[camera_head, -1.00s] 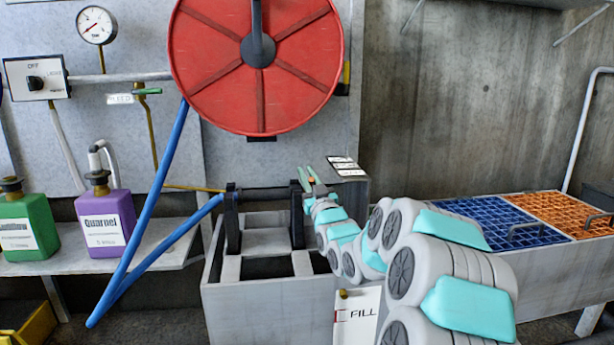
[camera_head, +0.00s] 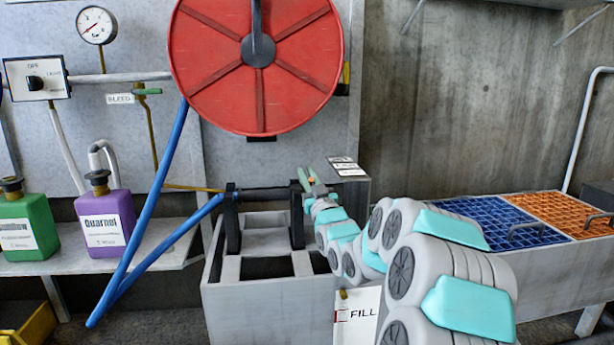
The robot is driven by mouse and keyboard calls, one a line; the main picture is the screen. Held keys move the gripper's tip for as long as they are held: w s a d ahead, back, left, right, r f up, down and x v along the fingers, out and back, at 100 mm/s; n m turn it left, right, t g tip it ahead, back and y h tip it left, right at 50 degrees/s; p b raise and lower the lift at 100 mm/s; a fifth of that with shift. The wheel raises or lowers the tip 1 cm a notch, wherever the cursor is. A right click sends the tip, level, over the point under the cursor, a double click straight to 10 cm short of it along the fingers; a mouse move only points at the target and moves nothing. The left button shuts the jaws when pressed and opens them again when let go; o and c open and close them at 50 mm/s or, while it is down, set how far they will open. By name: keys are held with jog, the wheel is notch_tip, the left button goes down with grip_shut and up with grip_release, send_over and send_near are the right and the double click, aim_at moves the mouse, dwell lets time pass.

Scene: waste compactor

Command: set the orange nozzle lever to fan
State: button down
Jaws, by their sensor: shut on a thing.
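The orange nozzle lever (camera_head: 311,180) shows as a small orange bit between the fingers of my gripper (camera_head: 309,176). My gripper is shut on it, at the right end of the dark lance (camera_head: 265,194). The lance lies across two black cradle posts on a grey frame. Small white label plates (camera_head: 345,167) sit just right of the gripper; their text is too small to read. The fingers hide most of the lever, so its exact setting cannot be told.
A red hose reel (camera_head: 258,62) hangs above, with a blue hose (camera_head: 150,215) looping down to the lance. A purple bottle (camera_head: 105,217) and a green bottle (camera_head: 28,223) stand on the left shelf. Blue and orange grates (camera_head: 562,212) lie at the right. A FILL sign (camera_head: 360,315) is below.

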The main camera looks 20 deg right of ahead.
jog(key=shift+w+r, duration=0.1)
dwell(0.3)
jog(key=shift+w+r+m+g+p, duration=0.2)
jog(key=shift+w+m+g+p, duration=0.15)
jog(key=shift+g+p, duration=0.5)
jog(key=g+p, duration=0.1)
jog(key=w+g+p, duration=0.1)
jog(key=p, duration=0.1)
jog(key=shift+d+r, duration=0.1)
jog(key=shift+d, duration=0.15)
jog(key=shift+w+d+f+m+g+p, duration=0.15)
jog(key=shift+w+f+m+g+p, duration=0.25)
jog(key=shift+g+p, duration=1.05)
jog(key=shift+w+d+f+m+g+p, duration=0.15)
jog(key=shift+w+f+g+p, duration=0.35)
jog(key=shift+p, duration=1.7)
jog(key=shift+r, duration=0.1)
jog(key=c, duration=0.8)
grip_release()
